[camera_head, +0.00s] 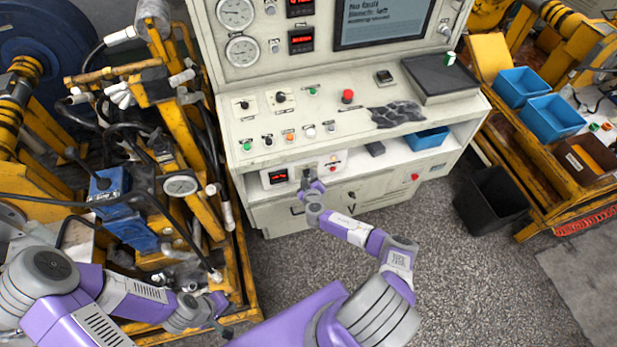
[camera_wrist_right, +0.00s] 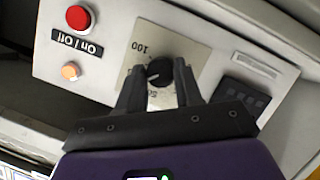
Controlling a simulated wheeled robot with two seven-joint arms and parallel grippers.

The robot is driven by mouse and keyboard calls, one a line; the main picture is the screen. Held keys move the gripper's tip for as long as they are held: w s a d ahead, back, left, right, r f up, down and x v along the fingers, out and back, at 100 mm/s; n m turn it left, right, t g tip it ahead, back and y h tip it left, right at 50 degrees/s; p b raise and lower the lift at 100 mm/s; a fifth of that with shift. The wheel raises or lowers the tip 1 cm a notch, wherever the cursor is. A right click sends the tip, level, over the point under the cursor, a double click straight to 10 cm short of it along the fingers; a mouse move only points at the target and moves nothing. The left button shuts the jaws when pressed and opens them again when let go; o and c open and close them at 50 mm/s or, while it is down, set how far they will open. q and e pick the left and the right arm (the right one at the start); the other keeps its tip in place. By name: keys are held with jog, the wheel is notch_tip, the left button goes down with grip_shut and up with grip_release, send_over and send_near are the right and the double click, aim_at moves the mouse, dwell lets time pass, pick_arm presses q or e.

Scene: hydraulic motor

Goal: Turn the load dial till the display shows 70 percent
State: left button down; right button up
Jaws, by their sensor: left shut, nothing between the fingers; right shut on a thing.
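The load dial (camera_wrist_right: 158,70) is a small black knob on a pale plate marked with 100 and 50, seen upside down in the right wrist view. My right gripper (camera_wrist_right: 159,80) is shut on it, one finger on each side. In the head view my right gripper (camera_head: 308,183) is at the low front panel and hides the dial. The display (camera_head: 278,177) with red digits sits just left of it; its digits are too small to read. A dark panel (camera_wrist_right: 243,97) beside the dial shows no readable number. My left gripper (camera_head: 222,331) is shut and empty, low at the left.
An On / Off label lies by a red button (camera_wrist_right: 78,17) and an orange one (camera_wrist_right: 70,70), beside the dial plate. The bench top (camera_head: 235,133) above carries several switches and buttons. Yellow machinery (camera_head: 190,120) stands at left, a black bin (camera_head: 490,198) at right.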

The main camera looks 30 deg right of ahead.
jog(key=shift+a, duration=0.1)
dwell(0.4)
jog(key=o, duration=1)
jog(key=shift+o, duration=0.2)
jog(key=shift+s, duration=0.1)
jog(key=p+v, duration=0.1)
jog(key=v, duration=0.6)
jog(key=shift+s, duration=0.2)
